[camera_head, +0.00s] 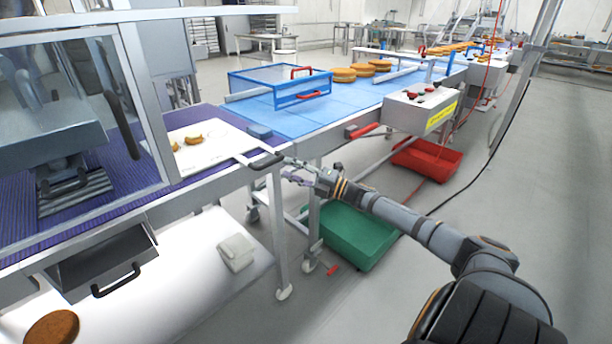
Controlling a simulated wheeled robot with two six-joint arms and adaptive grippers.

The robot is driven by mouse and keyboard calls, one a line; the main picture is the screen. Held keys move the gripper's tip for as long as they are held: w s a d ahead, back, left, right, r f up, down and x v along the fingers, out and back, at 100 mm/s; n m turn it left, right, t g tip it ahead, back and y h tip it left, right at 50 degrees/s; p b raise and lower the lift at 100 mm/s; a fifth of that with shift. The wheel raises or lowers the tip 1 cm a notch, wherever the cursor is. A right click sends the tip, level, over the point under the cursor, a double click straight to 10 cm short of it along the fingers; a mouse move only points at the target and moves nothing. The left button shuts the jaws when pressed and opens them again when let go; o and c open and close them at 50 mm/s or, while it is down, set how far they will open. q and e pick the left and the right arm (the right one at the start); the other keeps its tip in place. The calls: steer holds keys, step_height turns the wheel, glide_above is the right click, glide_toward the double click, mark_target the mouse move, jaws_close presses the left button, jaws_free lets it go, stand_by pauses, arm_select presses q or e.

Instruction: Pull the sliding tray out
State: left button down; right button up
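The sliding tray (218,152) is a flat white board lying across the purple belt at the left, with a few orange-brown pieces on it. Its black handle (267,160) sticks out at the near edge of the conveyor frame on a light bracket. My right gripper (287,170) reaches in from the right, just right of the handle. Its fingers look spread and hold nothing, with a fingertip very close to the handle's right end; I cannot tell whether they touch. My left gripper is not in view.
A grey drawer (100,268) with a black handle hangs under the conveyor at the left. A blue-framed clear cover (283,86) stands on the blue belt (345,98). A green bin (352,236) and red bin (427,158) are on the floor.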

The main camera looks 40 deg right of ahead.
steer(key=shift+v, duration=2.7)
steer(key=shift+r, duration=0.1)
